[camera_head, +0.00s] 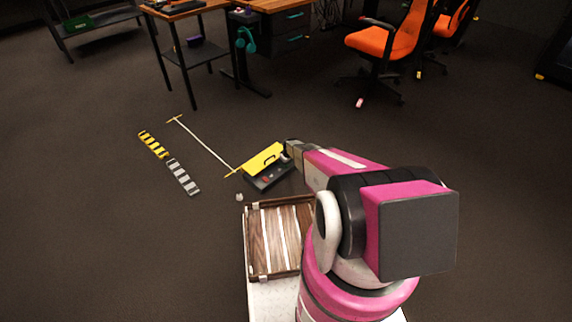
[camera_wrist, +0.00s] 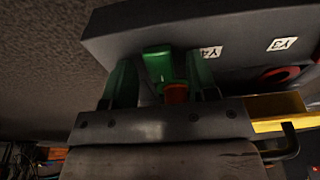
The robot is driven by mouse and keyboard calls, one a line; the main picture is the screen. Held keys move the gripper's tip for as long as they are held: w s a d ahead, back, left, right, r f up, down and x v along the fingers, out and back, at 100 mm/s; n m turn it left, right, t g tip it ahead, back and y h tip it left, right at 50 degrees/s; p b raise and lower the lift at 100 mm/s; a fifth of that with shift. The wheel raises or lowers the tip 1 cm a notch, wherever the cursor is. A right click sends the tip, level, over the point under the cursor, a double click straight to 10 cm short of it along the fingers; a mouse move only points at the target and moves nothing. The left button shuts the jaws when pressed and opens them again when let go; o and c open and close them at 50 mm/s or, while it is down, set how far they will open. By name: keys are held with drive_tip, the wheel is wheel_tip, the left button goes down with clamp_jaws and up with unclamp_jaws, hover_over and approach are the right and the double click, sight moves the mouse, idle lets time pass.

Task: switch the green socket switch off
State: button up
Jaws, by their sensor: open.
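The panel (camera_head: 269,178) is a dark grey box with a yellow part on top, on the floor in the head view. In the wrist view, the dark panel face (camera_wrist: 130,30) fills the top and carries labels Y4 and Y3. A bright green piece (camera_wrist: 157,65), likely the green switch, stands between the fingers of my gripper (camera_wrist: 160,78). The fingers are dark green and apart, one on each side of it. I cannot tell whether they touch it. An orange-red round piece (camera_wrist: 176,93) shows just below it. In the head view my gripper (camera_head: 290,151) is at the panel's right end.
A red round part (camera_wrist: 281,75) and a yellow part (camera_wrist: 275,110) show at the wrist view's right. In the head view, a yellow strip (camera_head: 153,145), a grey strip (camera_head: 182,177) and a thin rod (camera_head: 205,145) lie left. A wooden tray (camera_head: 247,255) is nearer.

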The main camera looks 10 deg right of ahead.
wheel_tip(320, 180, up, 10)
drive_tip(key=s+d, duration=0.1)
drive_tip(key=shift+s+r, duration=0.25)
drive_tip(key=shift+s, duration=0.05)
drive_tip(key=shift+d, duration=0.1)
drive_tip(key=s+a+r+m+g+h, duration=0.1)
drive_tip(key=s+r+m, duration=0.6)
drive_tip(key=s+r, duration=2.8)
wheel_tip(320, 180, up, 4)
drive_tip(key=shift+s+f+g, duration=0.1)
drive_tip(key=shift+s+g, duration=0.25)
drive_tip(key=shift+g, duration=0.05)
